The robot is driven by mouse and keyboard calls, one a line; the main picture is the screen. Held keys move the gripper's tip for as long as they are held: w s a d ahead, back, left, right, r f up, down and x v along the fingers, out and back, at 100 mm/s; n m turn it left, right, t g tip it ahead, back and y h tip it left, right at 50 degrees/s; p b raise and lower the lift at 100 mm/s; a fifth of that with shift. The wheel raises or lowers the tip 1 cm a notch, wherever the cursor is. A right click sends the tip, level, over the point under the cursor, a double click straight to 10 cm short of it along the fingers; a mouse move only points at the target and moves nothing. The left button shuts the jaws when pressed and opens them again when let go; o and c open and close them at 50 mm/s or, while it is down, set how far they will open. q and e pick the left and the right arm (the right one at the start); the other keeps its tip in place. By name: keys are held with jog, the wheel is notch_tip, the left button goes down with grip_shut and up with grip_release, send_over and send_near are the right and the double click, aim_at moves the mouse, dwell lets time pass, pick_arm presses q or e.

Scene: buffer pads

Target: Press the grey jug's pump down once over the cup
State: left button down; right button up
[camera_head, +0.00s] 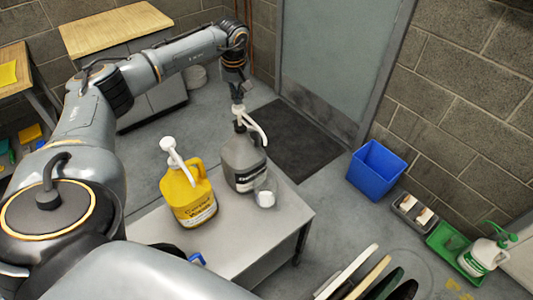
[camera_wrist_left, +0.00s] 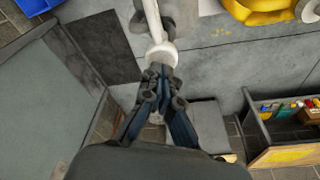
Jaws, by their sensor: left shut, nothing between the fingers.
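The grey jug (camera_head: 243,168) stands on the grey table, with a white pump on top. Its pump head (camera_head: 239,109) has a spout pointing right and down; the head also shows in the left wrist view (camera_wrist_left: 163,53). A small clear cup with something white in its lower part (camera_head: 265,197) stands beside the jug, below the spout's end. My left gripper (camera_head: 236,96) is shut and empty, pointing down right above the pump head. In the left wrist view its fingertips (camera_wrist_left: 160,72) are at the head's edge; I cannot tell if they touch. My right gripper is not seen.
A yellow jug (camera_head: 190,200) with a white pump stands left of the grey jug on the table (camera_head: 240,238). A blue bin (camera_head: 375,169), a green tray (camera_head: 446,240) and a white bottle (camera_head: 482,258) are on the right.

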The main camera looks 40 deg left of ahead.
pick_arm(q)
notch_tip(320, 180, up, 5)
jog(key=p, duration=0.4)
jog(key=shift+r, duration=0.15)
dwell(0.4)
